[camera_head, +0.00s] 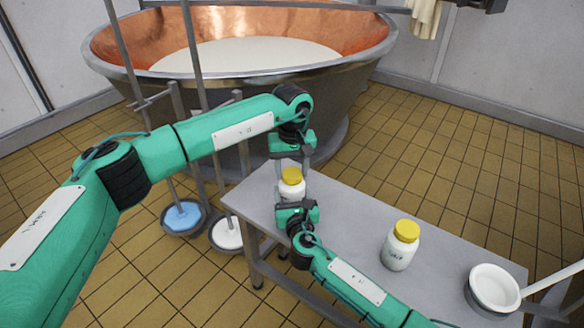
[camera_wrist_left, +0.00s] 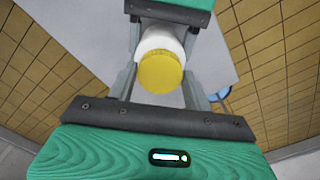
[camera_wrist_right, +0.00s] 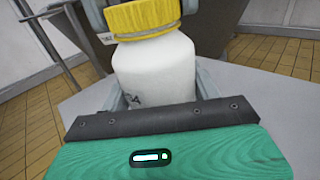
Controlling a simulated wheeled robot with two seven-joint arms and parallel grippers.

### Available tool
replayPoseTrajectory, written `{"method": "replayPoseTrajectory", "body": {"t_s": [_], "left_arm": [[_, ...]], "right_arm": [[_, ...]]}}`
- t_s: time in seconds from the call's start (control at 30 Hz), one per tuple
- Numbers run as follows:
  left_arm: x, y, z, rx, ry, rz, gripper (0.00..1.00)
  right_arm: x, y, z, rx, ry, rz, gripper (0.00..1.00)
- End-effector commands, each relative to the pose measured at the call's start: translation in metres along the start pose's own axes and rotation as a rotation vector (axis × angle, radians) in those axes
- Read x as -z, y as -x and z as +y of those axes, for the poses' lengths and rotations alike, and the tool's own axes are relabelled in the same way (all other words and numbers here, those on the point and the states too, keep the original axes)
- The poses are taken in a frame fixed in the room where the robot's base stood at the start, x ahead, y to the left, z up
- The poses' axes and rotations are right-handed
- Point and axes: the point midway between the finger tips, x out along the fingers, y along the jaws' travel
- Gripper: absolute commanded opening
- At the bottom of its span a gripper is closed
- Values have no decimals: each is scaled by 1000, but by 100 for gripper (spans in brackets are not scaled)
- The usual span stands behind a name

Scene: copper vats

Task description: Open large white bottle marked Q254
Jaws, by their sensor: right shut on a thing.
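A white bottle (camera_head: 291,187) with a yellow lid (camera_head: 291,175) stands upright near the table's left end. My right gripper (camera_wrist_right: 158,85) is shut on its white body from the near side. Part of a dark marking shows on the body in the right wrist view, but most of it is hidden. My left gripper (camera_head: 292,158) points down from above the lid. In the left wrist view its fingers are apart, with the yellow lid (camera_wrist_left: 161,72) between them and gaps visible. I cannot tell whether the fingertips reach down beside the lid.
A second white bottle with a yellow lid (camera_head: 400,246) stands mid-table. A white bowl or pan (camera_head: 493,287) with a long handle sits at the table's right end. The grey table (camera_head: 345,205) is otherwise mostly clear. A large copper vat (camera_head: 240,62) stands behind.

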Motion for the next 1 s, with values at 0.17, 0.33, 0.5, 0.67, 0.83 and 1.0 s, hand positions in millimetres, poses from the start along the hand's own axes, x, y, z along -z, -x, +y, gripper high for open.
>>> {"method": "replayPoseTrajectory", "body": {"t_s": [0.17, 0.33, 0.5, 0.67, 0.83, 1.0], "left_arm": [[0, 0, 0, 0, 0, 0, 22], [0, 0, 0, 0, 31, 0, 22], [0, 1, 0, 0, 230, 1, 22], [0, 1, 0, 0, 485, 1, 22], [0, 1, 0, 0, 754, 1, 22], [0, 1, 0, 0, 1023, 1, 22]], "right_arm": [[0, 0, 0, 0, 0, 0, 0], [0, 0, 0, 0, 0, 0, 0], [0, 0, 0, 0, 0, 0, 0], [0, 0, 0, 0, 0, 0, 0], [0, 0, 0, 0, 0, 1, 0], [0, 0, 0, 0, 0, 1, 0]]}}
